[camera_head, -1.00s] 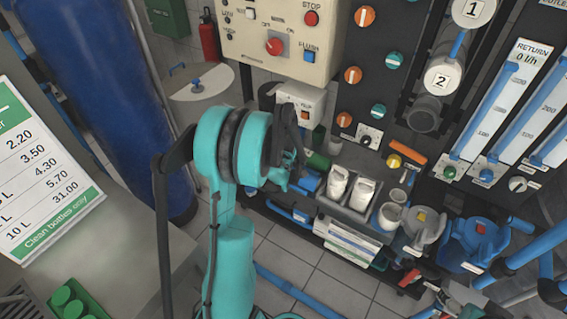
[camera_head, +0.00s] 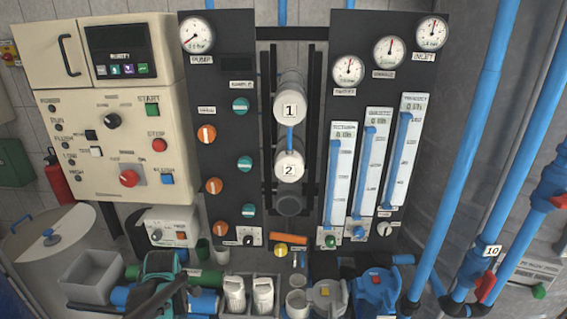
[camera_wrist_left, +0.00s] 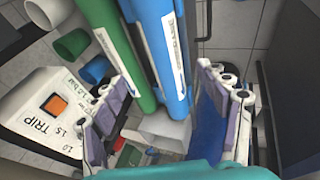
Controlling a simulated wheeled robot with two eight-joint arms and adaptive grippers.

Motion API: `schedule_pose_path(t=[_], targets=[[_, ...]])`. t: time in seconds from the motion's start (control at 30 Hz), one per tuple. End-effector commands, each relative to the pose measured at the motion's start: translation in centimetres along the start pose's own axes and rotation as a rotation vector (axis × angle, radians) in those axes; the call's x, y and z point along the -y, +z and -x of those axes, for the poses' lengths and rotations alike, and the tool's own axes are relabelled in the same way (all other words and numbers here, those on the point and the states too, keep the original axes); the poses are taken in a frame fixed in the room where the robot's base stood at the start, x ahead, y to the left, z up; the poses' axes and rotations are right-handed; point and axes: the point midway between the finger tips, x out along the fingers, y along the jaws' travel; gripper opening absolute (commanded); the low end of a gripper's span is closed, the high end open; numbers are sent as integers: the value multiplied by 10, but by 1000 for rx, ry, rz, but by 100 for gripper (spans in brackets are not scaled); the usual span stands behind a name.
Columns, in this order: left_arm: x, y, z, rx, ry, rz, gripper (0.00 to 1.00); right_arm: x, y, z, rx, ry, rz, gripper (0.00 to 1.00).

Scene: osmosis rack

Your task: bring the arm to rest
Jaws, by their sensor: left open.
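My left arm shows at the bottom edge of the head view as a teal and black part (camera_head: 158,285), low in front of the rack's shelf. Its fingertips cannot be made out there. In the left wrist view my left gripper (camera_wrist_left: 168,112) is open, with one finger pad at each side. A green cylinder (camera_wrist_left: 118,45) and a blue cylinder (camera_wrist_left: 160,45) show between and beyond the fingers. I cannot tell whether the fingers touch them. No held object shows. My right gripper is not in view.
The white TRIP box (camera_wrist_left: 50,115) is close to the left finger. In the head view, a grey bin (camera_head: 92,270) stands left of the arm, white bottles (camera_head: 235,293) right of it. The control box (camera_head: 120,150) and gauge panel rise behind. Blue pipes (camera_head: 470,160) stand at right.

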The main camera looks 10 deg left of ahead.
Motion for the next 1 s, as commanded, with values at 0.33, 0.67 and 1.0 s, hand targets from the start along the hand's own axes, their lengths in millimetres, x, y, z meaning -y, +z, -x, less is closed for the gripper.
schedule_pose_path(t=[0.33,0.67,1.0], targets=[[31,89,102,82,152,-683,75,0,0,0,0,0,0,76],[100,163,167,84,369,-1405,75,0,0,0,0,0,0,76],[119,178,176,67,430,-1585,75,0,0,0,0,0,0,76]])
